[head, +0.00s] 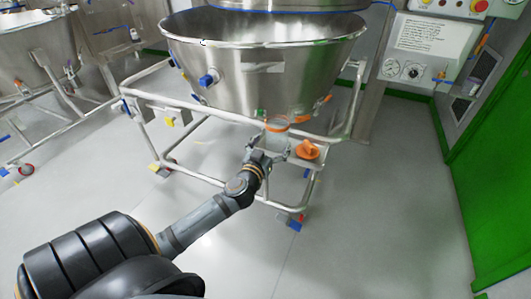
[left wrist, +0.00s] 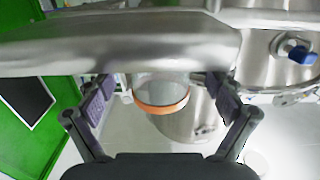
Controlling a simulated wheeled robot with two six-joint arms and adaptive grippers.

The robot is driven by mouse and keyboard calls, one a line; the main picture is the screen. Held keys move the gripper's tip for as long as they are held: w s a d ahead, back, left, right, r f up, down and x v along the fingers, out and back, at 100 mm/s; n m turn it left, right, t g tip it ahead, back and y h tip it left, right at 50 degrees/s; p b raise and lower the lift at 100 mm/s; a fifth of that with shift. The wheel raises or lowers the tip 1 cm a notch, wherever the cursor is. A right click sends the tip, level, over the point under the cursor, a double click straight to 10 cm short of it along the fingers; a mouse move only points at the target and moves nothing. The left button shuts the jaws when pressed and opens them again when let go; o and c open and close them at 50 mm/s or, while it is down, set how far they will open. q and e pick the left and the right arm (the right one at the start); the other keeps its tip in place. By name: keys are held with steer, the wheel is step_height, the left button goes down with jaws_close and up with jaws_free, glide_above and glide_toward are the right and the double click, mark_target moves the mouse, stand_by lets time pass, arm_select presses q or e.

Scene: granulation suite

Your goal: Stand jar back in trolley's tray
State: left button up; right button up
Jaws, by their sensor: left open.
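The jar (head: 277,137) is a small clear vessel with an orange band near its top, at the left end of the trolley's tray (head: 291,156). In the left wrist view the jar (left wrist: 161,91) shows between the fingers, with a gap on each side. My left gripper (head: 268,151) is open around the jar. The gripper (left wrist: 160,86) hides its lower part in the head view, so I cannot tell whether its base touches the tray. My right gripper is out of view.
An orange object (head: 307,150) sits on the tray, right of the jar. The trolley's tubular frame (head: 205,109) carries a large steel bowl (head: 265,75) just behind and above. Grey floor (head: 390,210) is clear to the right, up to a green door (head: 495,180).

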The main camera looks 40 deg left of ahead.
arm_select(q)
steer(key=v, duration=0.7)
steer(key=s+a+f+g, duration=0.1)
steer(key=s+f+g, duration=0.2)
steer(key=f, duration=0.6)
steer(key=s+a+f+g+y, duration=0.1)
steer(key=s+f+g, duration=0.3)
steer(key=f, duration=0.4)
steer(key=s+a+f+g, duration=0.2)
steer(key=s+f+g, duration=0.1)
steer(key=f, duration=0.6)
steer(key=s+d+f+m+g+h, duration=0.3)
steer(key=s+d+f+g+h, duration=0.2)
steer(key=s+d+f, duration=0.6)
step_height(320, 180, down, 2)
steer(key=shift+s+d+f+g, duration=0.2)
steer(key=shift+d+g, duration=0.3)
steer(key=shift+d, duration=0.7)
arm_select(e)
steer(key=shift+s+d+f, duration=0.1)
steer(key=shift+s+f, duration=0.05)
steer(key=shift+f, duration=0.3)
arm_select(q)
steer(key=shift+w, duration=0.1)
